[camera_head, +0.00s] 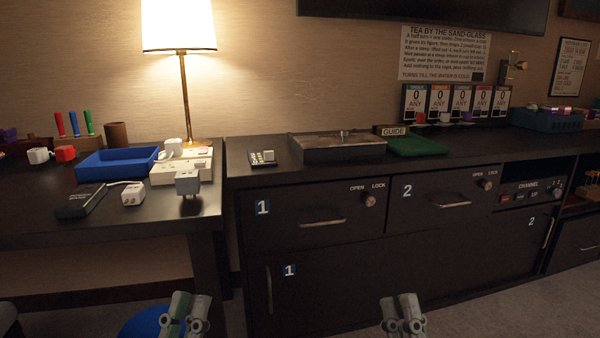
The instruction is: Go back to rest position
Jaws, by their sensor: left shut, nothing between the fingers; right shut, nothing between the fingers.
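My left gripper (186,308) shows at the bottom edge of the head view, left of centre. It is shut and empty, low in front of the gap between the desk and the cabinet. My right gripper (403,309) shows at the bottom edge, right of centre. It is also shut and empty, low in front of the cabinet's lower door. Neither gripper touches any object that I can see. The rest of both arms is below the picture.
The dark desk (120,232) at left holds a blue tray (116,161), white plugs and a lamp (180,30). The cabinet (340,275) carries a metal basin (337,152) and a green tray (418,147). A round blue object (143,322) is near my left gripper. Carpet shows at lower right.

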